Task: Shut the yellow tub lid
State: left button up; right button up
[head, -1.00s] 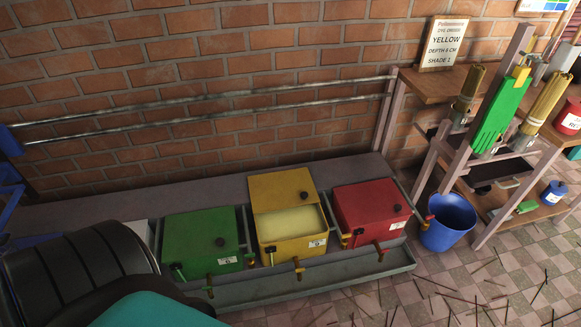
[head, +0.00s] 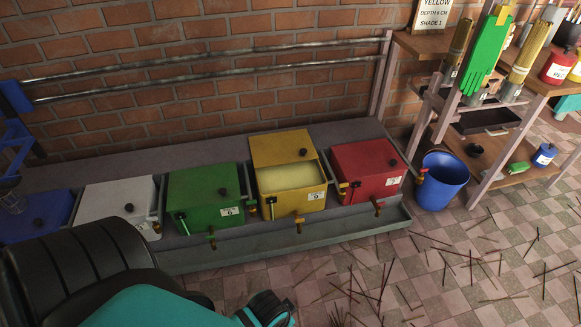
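The yellow tub (head: 288,205) stands between the green tub and the red tub in the head view. Its yellow lid (head: 280,148) sits toward the back and leaves the front part of the tub uncovered. Pale yellow contents (head: 289,176) show in that gap. A dark knob (head: 308,136) is on the lid's right side. I cannot tell whether the lid is slid back or tilted. One of my arms, black and teal, fills the lower left, in front of the tubs and apart from the yellow one.
Closed green (head: 202,193), red (head: 366,168) and white (head: 112,199) tubs share the grey trough (head: 345,221), with a blue tub (head: 38,216) at far left. Taps project along the front. A blue bucket (head: 443,182) stands right. Scattered sticks lie on the checkered floor (head: 470,255).

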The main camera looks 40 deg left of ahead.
aim_at(270, 150)
jog(key=u, duration=1.3)
